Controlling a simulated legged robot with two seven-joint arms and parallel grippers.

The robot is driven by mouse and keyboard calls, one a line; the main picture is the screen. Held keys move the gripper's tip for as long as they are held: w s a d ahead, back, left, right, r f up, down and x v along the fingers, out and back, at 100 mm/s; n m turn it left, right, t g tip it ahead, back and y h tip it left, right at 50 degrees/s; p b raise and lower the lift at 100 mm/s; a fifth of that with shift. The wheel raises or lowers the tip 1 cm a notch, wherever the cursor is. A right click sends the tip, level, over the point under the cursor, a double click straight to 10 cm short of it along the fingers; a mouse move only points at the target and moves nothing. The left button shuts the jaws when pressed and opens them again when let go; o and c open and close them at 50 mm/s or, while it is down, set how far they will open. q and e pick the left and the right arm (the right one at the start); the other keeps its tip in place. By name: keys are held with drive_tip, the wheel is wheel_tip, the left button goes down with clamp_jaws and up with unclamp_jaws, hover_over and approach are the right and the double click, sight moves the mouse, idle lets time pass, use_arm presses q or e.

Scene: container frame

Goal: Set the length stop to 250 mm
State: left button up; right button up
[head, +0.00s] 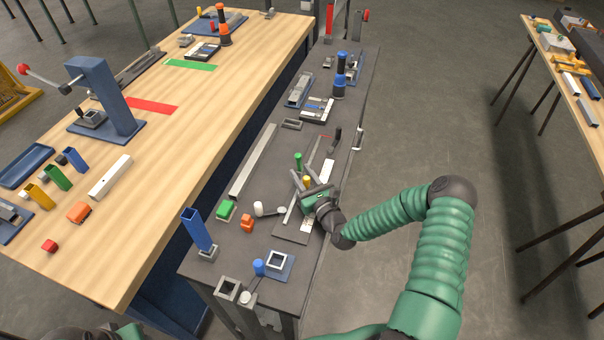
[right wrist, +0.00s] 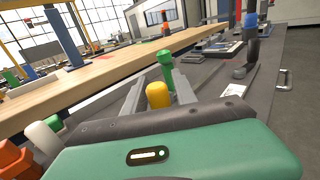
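The length stop's fixture is a dark plate with a pale scale strip (head: 291,216) on the dark bench, partly hidden by my right gripper. A yellow knob (head: 306,181) stands upright there, and a green knob (head: 298,160) stands beyond it. My right gripper (head: 303,177) is low over the fixture with its fingers apart, one on each side of the yellow knob. In the right wrist view the yellow knob (right wrist: 158,95) is between the fingers, with the green knob (right wrist: 166,68) behind. Contact cannot be made out. The scale's numbers are too small to read. My left gripper is not in view.
A long pale bar (head: 254,160) lies left of the fixture. An orange block (head: 247,222), a green block (head: 225,209) and a white cylinder (head: 259,209) lie nearby. A black upright lever (head: 336,136) stands beyond. A wooden table (head: 205,110) adjoins on the left.

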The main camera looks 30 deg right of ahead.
drive_tip(key=shift+o, duration=0.6)
drive_tip(key=s+a+b, duration=0.1)
drive_tip(key=s+b, duration=0.1)
drive_tip(key=s, duration=1.4)
drive_tip(key=shift+s, duration=0.4)
drive_tip(key=shift+a+f, duration=0.1)
